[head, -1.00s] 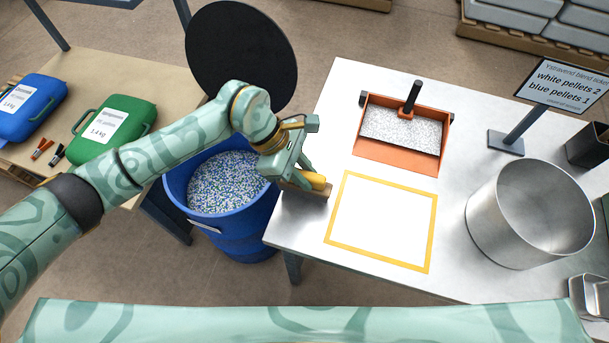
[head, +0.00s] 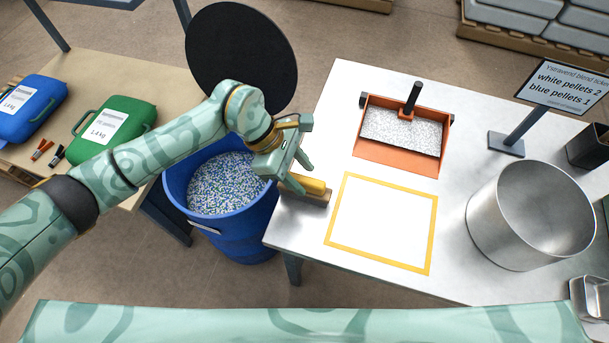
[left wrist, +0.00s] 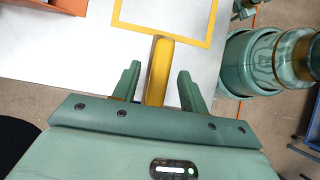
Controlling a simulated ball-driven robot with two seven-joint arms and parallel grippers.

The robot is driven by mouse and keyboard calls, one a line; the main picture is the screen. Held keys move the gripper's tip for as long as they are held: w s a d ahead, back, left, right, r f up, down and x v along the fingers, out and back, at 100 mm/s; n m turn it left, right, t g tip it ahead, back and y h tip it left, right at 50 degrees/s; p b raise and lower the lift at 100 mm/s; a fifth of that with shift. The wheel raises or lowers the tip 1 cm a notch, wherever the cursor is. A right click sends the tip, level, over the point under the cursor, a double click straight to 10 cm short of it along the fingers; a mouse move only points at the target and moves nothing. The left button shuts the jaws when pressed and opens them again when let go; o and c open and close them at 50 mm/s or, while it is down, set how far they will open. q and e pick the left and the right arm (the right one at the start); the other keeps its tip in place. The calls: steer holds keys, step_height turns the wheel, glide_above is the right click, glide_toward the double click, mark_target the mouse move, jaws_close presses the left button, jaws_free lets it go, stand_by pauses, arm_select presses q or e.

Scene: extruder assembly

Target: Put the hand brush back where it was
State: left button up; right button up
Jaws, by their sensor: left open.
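The hand brush (head: 309,187) has a yellow handle and a brown block. It lies at the left edge of the metal table (head: 300,228), left of the yellow-framed white area. My left gripper (head: 289,170) is open at the brush, just over the table edge. In the left wrist view, the yellow handle (left wrist: 160,62) shows between the two spread fingers, with a gap on each side. The brush's block and bristles are hidden in that view. My right gripper is not visible in the head view; a small green part at the wrist view's top right is unclear.
A blue barrel (head: 232,232) of mixed pellets stands below my left arm. An orange dustpan-like tray (head: 396,160) holds white pellets. A steel pot (head: 490,215) and a sign (head: 565,85) stand on the right. The yellow-framed area (head: 428,227) is empty.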

arm_select(q)
steer(key=p+v, duration=0.1)
steer(key=v, duration=0.9)
